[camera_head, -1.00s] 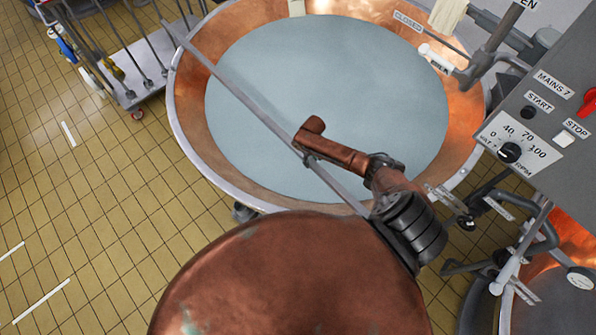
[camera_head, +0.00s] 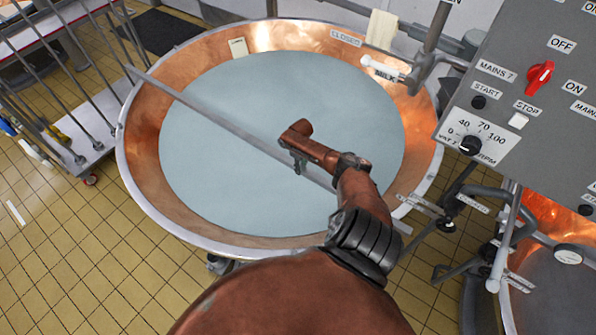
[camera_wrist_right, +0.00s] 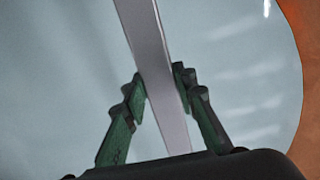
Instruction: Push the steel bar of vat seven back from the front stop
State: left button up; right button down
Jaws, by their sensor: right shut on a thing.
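The steel bar (camera_head: 220,120) lies slantwise across the round copper vat (camera_head: 140,150), over the pale liquid (camera_head: 270,90). Its far left end reaches past the vat's left rim; its right part is hidden behind my right arm. My right gripper (camera_head: 293,166) is at the bar over the front half of the liquid. In the right wrist view the bar (camera_wrist_right: 147,35) runs between the two green fingers (camera_wrist_right: 160,92), which are shut on it. My left gripper is not in view.
A grey control panel (camera_head: 545,110) marked MAINS 7 stands at right, with a second copper vat (camera_head: 560,225) below it. A milk pipe and tap (camera_head: 385,70) reach over the back right rim. A wheeled rack (camera_head: 65,120) stands at left.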

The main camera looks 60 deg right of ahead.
jog(key=shift+d, duration=0.1)
jog(key=c, duration=1.6)
grip_release()
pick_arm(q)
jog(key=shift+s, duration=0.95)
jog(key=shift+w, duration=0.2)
pick_arm(e)
notch_tip(320, 180, up, 12)
jog(key=shift+f, duration=0.1)
jog(key=shift+a, duration=0.2)
